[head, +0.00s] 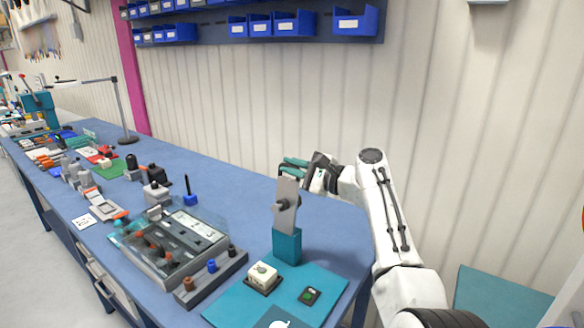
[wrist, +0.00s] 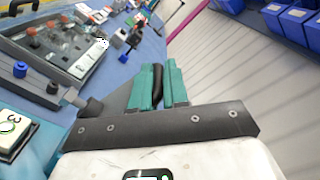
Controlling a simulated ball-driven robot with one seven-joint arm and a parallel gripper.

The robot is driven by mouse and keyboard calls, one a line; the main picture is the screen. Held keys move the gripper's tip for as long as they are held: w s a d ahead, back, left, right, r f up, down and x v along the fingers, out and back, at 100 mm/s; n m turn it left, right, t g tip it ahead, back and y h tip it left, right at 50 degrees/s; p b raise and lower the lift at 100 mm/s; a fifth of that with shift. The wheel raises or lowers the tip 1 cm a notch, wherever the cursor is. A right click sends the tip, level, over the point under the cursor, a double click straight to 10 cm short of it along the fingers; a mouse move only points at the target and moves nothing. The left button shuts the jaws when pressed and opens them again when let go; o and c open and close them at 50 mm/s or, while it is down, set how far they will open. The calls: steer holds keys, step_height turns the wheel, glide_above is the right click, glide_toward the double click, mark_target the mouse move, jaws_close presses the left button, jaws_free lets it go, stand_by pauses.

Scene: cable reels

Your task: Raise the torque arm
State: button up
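The torque arm (head: 288,192) is a flat grey metal plate with a round hub, standing nearly upright, leaning slightly, on a teal block (head: 287,246) near the right end of the bench. My gripper (head: 292,163) is at the plate's upper end, partly behind it. In the wrist view its teal fingers (wrist: 159,84) lie close on both sides of a dark handle (wrist: 158,76) and look shut on it. The handle's join to the plate is hidden. The grey plate shows left of the fingers in the wrist view (wrist: 118,101).
A teal mat (head: 232,305) at the front holds a white button box (head: 263,273) and a small dark switch (head: 310,295). A clear-lidded case (head: 172,240) stands to the left. Blue bins (head: 355,22) hang on the wall.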

steer(key=shift+o, duration=0.7)
steer(key=shift+w+d+f, duration=0.1)
steer(key=shift+w, duration=0.05)
steer(key=b+v, duration=0.1)
steer(key=v, duration=1)
